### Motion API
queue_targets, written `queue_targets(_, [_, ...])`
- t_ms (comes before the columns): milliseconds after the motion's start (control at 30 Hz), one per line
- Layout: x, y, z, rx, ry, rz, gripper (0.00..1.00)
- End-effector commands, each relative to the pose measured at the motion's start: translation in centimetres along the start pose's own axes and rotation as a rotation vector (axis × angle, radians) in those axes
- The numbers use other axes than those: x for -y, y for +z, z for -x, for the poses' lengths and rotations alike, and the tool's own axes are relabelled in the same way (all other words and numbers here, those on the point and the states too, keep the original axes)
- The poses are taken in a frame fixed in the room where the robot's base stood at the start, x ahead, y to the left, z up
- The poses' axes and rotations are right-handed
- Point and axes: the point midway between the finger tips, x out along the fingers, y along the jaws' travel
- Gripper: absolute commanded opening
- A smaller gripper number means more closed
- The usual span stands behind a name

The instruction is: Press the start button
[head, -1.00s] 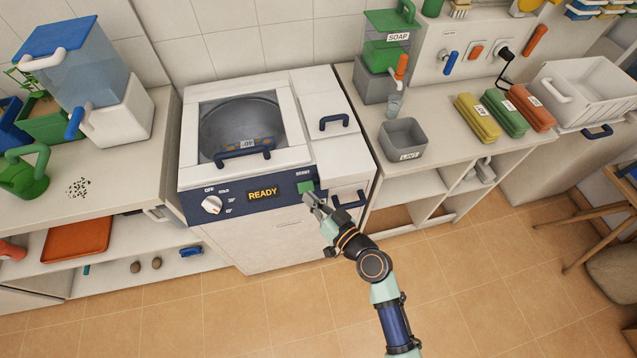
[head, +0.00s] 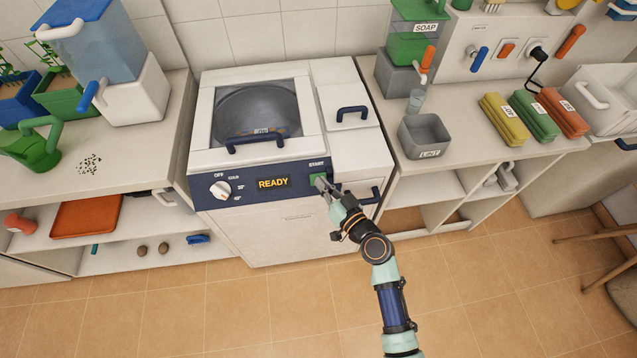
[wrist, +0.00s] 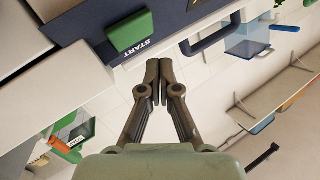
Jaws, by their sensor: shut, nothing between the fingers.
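The washing machine (head: 300,226) has a dark front panel with a green start button (head: 317,178) under the word START. The panel's display (head: 273,183) reads READY. My gripper (head: 321,184) is shut and empty, its fingertips in front of the button's lower right part. In the wrist view the green button (wrist: 131,32) shows up and left of my shut fingertips (wrist: 159,68), with the START label between them. I cannot tell whether the fingertips touch the panel.
A white dial (head: 221,190) sits left on the panel. A dark handle (head: 358,196) stands out just right of my gripper. The lid (head: 306,106) is closed. A grey lint bin (head: 425,132) stands on the right counter. The tiled floor in front is clear.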

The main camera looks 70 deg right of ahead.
Motion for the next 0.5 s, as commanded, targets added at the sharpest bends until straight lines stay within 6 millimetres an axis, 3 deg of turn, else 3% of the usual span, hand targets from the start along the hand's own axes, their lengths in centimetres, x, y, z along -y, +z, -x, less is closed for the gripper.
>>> queue_targets(100, [-0.78, 1.09, -0.91, 0.000, -0.001, 0.002, 0.00])
queue_targets(500, [-1.02, 1.04, -1.46, 0.000, -0.001, 0.001, 0.00])
